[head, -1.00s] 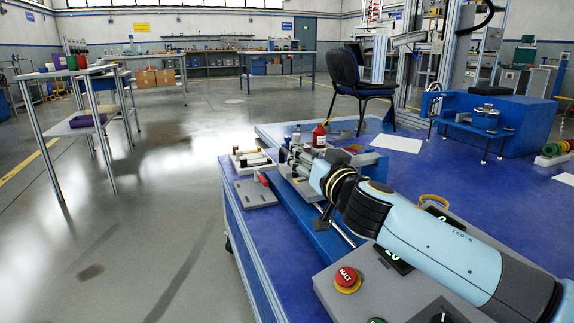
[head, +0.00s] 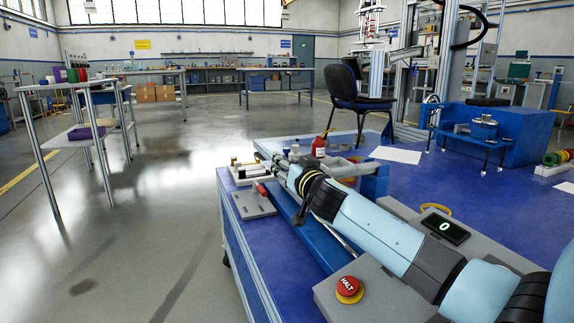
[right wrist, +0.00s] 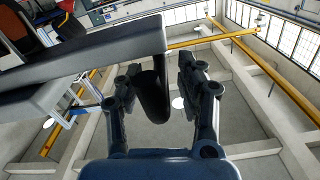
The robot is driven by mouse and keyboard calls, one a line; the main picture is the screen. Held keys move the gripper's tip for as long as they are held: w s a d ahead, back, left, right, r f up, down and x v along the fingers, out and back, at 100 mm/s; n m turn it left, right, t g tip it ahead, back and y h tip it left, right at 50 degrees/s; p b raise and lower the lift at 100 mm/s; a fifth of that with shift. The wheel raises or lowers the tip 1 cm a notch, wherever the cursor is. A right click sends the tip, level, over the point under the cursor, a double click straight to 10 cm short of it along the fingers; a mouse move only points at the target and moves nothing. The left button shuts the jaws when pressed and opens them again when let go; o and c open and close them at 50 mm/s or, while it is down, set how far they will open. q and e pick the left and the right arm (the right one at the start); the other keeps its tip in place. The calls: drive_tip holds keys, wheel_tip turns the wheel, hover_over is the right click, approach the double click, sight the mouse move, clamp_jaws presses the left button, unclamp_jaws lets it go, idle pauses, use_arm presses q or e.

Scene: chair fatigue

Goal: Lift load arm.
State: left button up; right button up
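In the right wrist view, my right gripper (right wrist: 160,80) has its two fingers spread apart. A dark rounded, handle-like piece (right wrist: 152,98) lies between them, close to the left finger, with a narrow gap showing toward the right finger. A long grey bar (right wrist: 75,88) comes in from the left and ends just by this piece; I cannot tell for certain that it is the load arm. In the head view, my right arm reaches from the right to the left part of the blue bench (head: 460,205), and its gripper is largely hidden there. My left gripper is out of view.
A black chair (head: 352,97) stands behind. Open floor lies left of the bench.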

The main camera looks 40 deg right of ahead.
drive_tip(key=shift+w, duration=0.15)
drive_tip(key=shift+c, duration=0.5)
clamp_jaws()
